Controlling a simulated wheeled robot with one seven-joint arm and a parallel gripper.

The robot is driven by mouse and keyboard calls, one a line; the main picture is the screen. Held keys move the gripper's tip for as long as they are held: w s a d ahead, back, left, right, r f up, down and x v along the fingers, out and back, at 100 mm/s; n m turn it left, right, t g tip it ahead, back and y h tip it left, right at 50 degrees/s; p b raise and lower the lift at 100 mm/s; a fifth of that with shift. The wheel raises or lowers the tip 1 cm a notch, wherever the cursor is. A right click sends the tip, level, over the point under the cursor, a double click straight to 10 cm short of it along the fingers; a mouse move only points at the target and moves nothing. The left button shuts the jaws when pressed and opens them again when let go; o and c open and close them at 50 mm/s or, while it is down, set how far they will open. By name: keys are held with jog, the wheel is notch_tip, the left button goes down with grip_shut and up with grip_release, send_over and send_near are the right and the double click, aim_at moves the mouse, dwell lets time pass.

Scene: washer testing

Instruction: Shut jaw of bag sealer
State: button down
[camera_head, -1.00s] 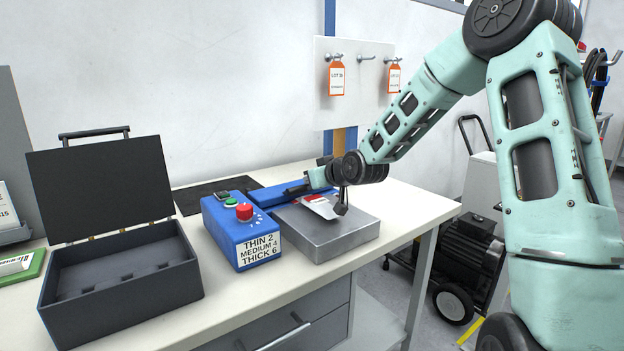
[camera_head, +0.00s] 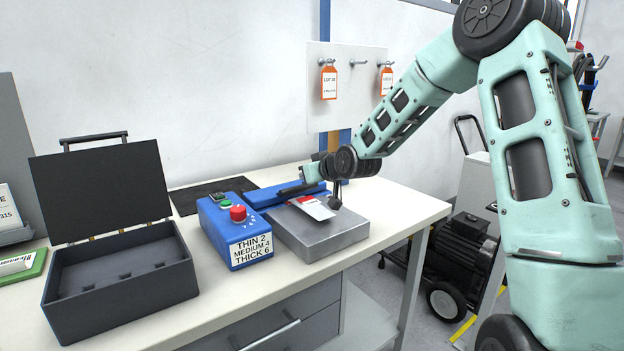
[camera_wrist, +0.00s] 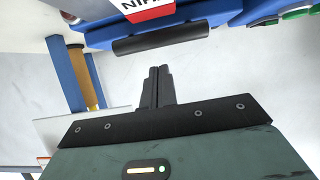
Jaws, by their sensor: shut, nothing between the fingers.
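The bag sealer stands on the bench, with a blue control box (camera_head: 232,232) and a long blue jaw (camera_head: 264,196) behind a grey metal platform (camera_head: 318,234). A white and red bag (camera_head: 314,208) lies on the platform, its far edge by the jaw. The jaw's black handle (camera_wrist: 160,38) shows clearly in the wrist view, under the bag's red printed corner (camera_wrist: 145,8). My gripper (camera_wrist: 160,70) is shut and empty, its tips a little short of the handle in that picture. In the head view the fingers are hard to make out. I cannot tell whether the jaw presses on the bag.
An open black case (camera_head: 122,285) stands at the left of the bench. A dark mat (camera_head: 205,194) lies behind the control box. A white board (camera_head: 350,110) with hooks and orange tags is behind my wrist. The bench's front right corner is clear.

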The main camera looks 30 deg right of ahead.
aim_at(326, 211)
jog(key=s+f, duration=0.1)
jog(key=s, duration=0.1)
jog(key=s+f, duration=0.1)
jog(key=s, duration=0.2)
jog(key=s+f+b, duration=0.1)
jog(key=s, duration=0.2)
jog(key=shift+s+f, duration=0.1)
jog(key=shift+f, duration=0.25)
jog(key=shift+d, duration=0.1)
